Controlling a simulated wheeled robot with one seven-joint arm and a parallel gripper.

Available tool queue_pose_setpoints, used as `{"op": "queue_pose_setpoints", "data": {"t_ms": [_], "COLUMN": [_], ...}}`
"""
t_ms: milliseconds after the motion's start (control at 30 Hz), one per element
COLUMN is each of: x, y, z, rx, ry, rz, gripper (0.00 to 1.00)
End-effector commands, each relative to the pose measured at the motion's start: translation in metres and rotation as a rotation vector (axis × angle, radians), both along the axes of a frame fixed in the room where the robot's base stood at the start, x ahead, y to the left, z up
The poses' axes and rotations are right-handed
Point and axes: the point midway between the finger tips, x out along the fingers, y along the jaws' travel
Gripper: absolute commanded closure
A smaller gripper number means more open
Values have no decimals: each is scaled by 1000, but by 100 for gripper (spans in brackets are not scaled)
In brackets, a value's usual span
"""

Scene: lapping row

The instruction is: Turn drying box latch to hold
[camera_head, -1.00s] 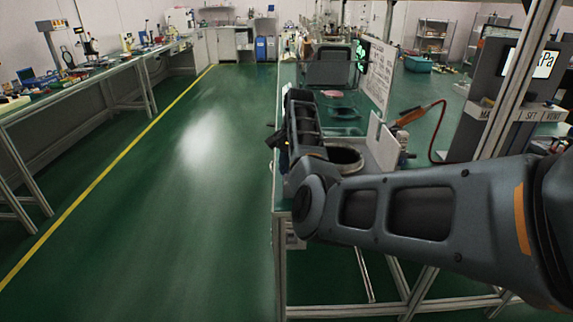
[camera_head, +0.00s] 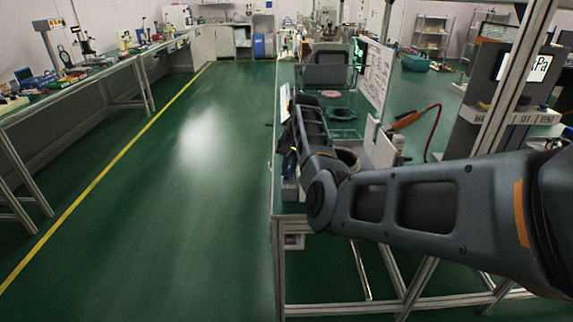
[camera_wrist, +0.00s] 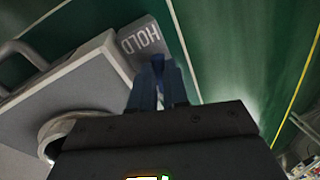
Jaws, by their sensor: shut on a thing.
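The latch sits beside a grey plate marked HOLD (camera_wrist: 142,42), whose lettering appears upside down. A pale grey box (camera_wrist: 85,82), seemingly the drying box, fills the left side, its edge close to the plate. The fingers hide most of the latch, so its exact angle cannot be told. In the head view my arm hides the latch, and the fingertips are not clear.
A green-topped bench (camera_head: 342,118) carries a white sign board (camera_head: 376,78) and an orange-handled tool with a red cord (camera_head: 408,120). A metal post (camera_head: 508,80) stands at the right. The green floor (camera_head: 190,210) left of the bench is clear.

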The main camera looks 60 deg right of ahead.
Motion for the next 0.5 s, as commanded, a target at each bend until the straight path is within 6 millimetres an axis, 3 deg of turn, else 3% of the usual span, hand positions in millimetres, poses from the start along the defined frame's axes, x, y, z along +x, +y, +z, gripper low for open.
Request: {"op": "queue_pose_setpoints", "data": {"t_ms": [500], "x": [-7], "y": [-6], "z": [1], "rx": [-2], "ry": [-1], "rz": [229], "gripper": [100]}}
